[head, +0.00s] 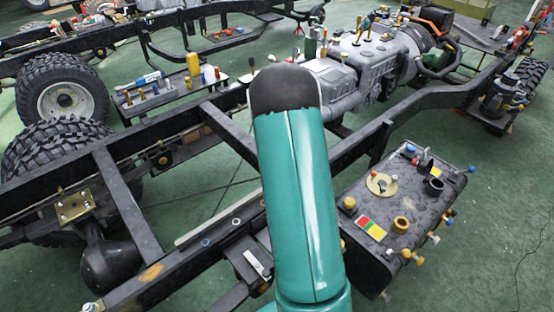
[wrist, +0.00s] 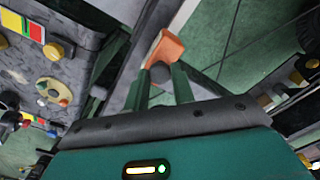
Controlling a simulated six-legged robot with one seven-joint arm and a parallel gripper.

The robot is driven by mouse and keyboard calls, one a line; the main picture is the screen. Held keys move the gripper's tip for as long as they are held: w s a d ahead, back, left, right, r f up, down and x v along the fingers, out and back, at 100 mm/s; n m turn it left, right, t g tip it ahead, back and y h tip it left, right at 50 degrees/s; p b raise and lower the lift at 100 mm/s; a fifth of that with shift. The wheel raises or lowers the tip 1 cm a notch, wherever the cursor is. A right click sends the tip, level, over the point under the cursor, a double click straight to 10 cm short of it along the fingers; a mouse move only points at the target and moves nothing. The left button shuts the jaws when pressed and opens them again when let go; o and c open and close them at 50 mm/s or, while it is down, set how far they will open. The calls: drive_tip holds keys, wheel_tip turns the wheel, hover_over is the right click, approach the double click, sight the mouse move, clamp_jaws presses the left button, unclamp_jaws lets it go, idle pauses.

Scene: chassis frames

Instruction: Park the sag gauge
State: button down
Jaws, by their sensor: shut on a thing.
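My gripper (wrist: 162,80) shows in the wrist view, its two green fingers shut on a small dark rounded piece (wrist: 160,72). An orange block-like piece (wrist: 166,46) shows just beyond the fingertips; I cannot tell whether it is joined to the dark piece. The held thing may be the sag gauge, but its full shape is hidden. It is over or beside a dark chassis rail; whether it touches is unclear. In the head view my teal arm hides the gripper and what it holds. No parking spot for the gauge can be singled out.
Chassis rails (head: 185,262) cross the middle. An engine (head: 370,60) stands behind.

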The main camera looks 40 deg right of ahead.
drive_tip(key=c, duration=1.2)
unclamp_jaws()
drive_tip(key=shift+o, duration=0.2)
drive_tip(key=shift+r, duration=0.1)
wheel_tip(320, 180, up, 14)
drive_tip(key=shift+f, duration=0.2)
